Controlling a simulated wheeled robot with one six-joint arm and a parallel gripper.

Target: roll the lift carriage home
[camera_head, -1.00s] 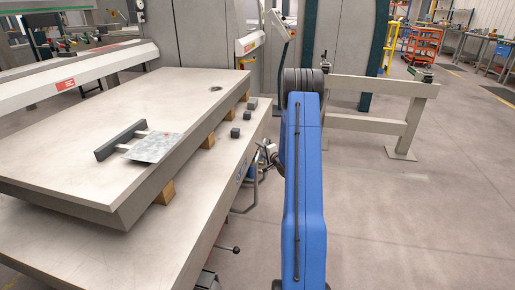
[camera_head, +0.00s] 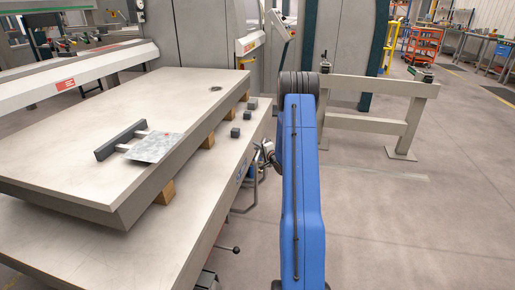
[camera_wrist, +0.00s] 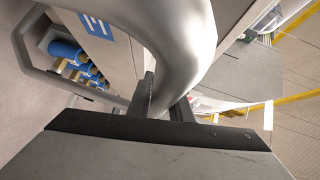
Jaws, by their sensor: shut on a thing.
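The lift carriage (camera_head: 190,240) stands at the left in the head view, a wide pale table with a thick slab (camera_head: 90,150) resting on wooden blocks above it. A grey tubular handle (camera_head: 243,209) projects from its right side. In the wrist view the handle (camera_wrist: 190,45) bends large across the middle. My gripper (camera_wrist: 165,103) is shut on this handle, one finger on each side. In the head view my blue arm partly covers the gripper and the far part of the handle.
A thin metal sheet (camera_head: 155,147) and a dark bar (camera_head: 120,141) lie on the slab. A grey rail stand (camera_head: 410,125) stands to the right of my arm, and grey machine cabinets (camera_head: 205,40) stand behind. Open floor (camera_head: 430,230) lies at the right.

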